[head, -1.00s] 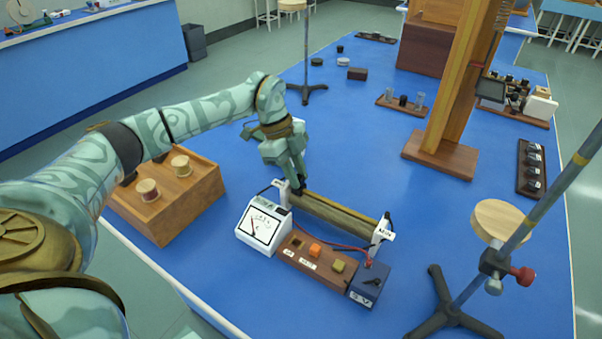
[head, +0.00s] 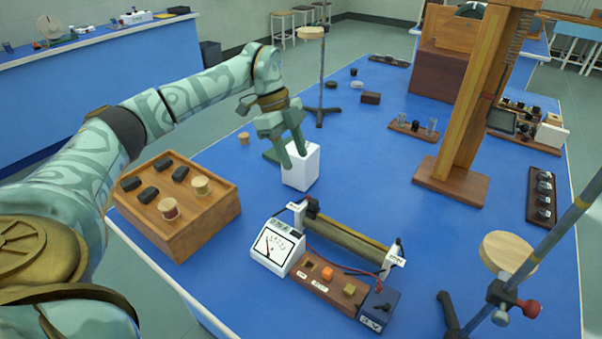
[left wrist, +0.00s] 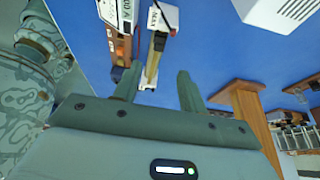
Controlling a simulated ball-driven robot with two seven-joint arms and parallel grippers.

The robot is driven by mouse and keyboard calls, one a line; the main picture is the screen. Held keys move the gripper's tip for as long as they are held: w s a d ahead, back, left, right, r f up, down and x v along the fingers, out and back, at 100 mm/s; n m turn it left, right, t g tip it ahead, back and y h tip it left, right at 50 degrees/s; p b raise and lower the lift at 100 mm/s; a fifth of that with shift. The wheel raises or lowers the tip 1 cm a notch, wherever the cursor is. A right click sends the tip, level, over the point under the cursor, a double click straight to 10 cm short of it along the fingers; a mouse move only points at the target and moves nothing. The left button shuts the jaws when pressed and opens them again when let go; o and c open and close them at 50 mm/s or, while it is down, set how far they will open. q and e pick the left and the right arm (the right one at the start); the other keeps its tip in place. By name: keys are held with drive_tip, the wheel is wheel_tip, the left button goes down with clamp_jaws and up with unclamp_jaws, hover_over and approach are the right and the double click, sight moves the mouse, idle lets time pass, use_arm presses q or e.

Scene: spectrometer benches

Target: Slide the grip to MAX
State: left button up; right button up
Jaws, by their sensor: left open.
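The sliding rheostat (head: 348,235) lies on the blue bench, with a white end plate at each end. Its dark grip (head: 312,207) sits at the left end, close beside that end plate; I cannot tell if they touch. My left gripper (head: 293,153) is open and empty, above and behind the rheostat's left end, apart from the grip. Its fingers also show in the left wrist view (left wrist: 157,88). My right gripper is not in view.
A white meter (head: 277,246) and a wooden switch board (head: 320,280) stand in front of the rheostat. A white box (head: 304,172) is just behind my left fingers. A wooden box (head: 188,222) stands left, a clamp stand (head: 500,290) right.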

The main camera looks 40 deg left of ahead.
use_arm(q)
drive_tip(key=v, duration=0.4)
drive_tip(key=shift+a+p, duration=0.1)
drive_tip(key=shift+p, duration=0.25)
